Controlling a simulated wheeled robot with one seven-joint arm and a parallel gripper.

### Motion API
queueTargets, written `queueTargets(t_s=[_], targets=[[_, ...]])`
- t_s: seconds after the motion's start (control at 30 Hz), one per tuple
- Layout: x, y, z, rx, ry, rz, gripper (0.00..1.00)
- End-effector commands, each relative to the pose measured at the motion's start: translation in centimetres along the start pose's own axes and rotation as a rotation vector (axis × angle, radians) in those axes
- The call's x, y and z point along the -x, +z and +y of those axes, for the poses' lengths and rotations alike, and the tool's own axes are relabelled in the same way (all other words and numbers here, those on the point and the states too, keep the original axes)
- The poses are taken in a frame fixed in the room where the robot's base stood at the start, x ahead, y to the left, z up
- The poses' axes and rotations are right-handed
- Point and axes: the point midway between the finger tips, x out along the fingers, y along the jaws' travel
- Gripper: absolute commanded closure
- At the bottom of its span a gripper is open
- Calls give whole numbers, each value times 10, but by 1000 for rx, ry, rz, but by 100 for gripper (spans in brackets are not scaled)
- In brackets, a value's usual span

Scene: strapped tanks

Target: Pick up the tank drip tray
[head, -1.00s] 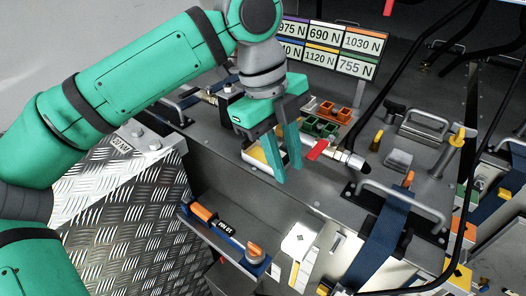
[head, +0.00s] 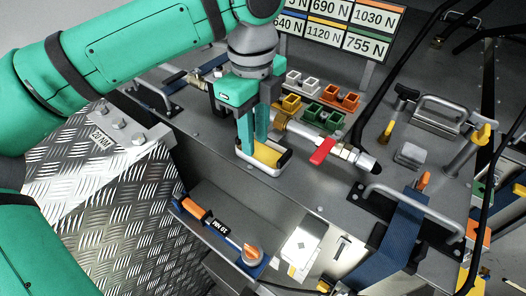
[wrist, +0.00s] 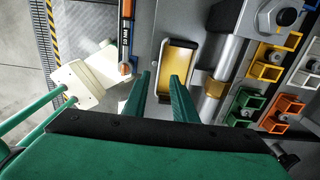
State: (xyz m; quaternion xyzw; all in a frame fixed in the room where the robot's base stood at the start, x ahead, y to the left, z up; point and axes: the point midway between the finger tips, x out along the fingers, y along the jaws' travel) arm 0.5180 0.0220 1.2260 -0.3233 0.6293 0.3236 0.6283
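The tank drip tray (head: 271,155) is a small tray with a pale rim and a yellow inside. It lies on the grey deck beside the pipe with the red-handled valve (head: 323,151). My gripper (head: 252,148) points down over the tray's left part in the head view, its fingers hiding some of it. Whether the fingers touch the tray I cannot tell.
Coloured square holders (head: 324,117) stand behind the pipe. A blue strap (head: 398,232) and a grey handle (head: 415,208) are at the right. A torque wrench (head: 213,226) lies in a lower tray in front. Labelled force plates (head: 326,32) stand at the back.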

Motion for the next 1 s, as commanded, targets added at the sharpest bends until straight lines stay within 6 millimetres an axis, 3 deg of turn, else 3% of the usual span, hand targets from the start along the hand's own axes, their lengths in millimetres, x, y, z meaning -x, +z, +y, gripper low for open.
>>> queueTargets(t_s=[0.43,0.77,0.87,1.0], targets=[[-49,-1,5,-7,0,1,75],[-54,-1,4,-6,-2,-1,75],[-54,-1,4,-6,-2,-1,99],[-54,-1,4,-6,-2,-1,100]])
